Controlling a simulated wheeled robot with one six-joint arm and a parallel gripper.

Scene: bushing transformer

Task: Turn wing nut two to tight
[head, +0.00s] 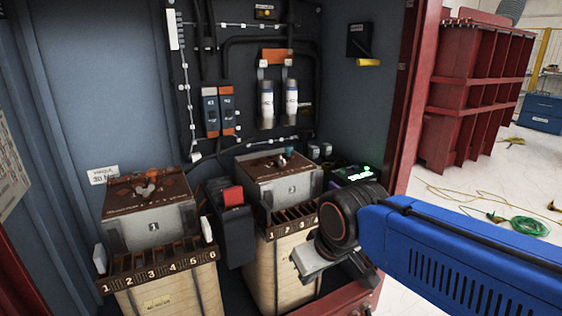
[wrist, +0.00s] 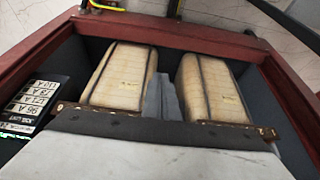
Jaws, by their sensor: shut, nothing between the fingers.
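Two grey boxes with rust-brown tops stand side by side in the cabinet in the head view. The right box (head: 292,190) carries the label 2, and a small fitting (head: 278,161) that may be wing nut two sits on its top, too small to read its angle. The left box (head: 150,229) carries the label 1, with a pale wing-shaped nut (head: 148,189) on top. My gripper (head: 310,263) is shut and empty, low in front of the right unit's wooden block, below and apart from its top. In the wrist view its grey fingers (wrist: 162,97) show; no wing nut is visible there.
Wooden blocks (head: 283,268) with numbered slotted boards stand under both boxes. A black box with a red top (head: 233,196) is between the units. A black device with green lights (head: 358,172) is at the right. The cabinet's red frame (head: 408,85) bounds the right side.

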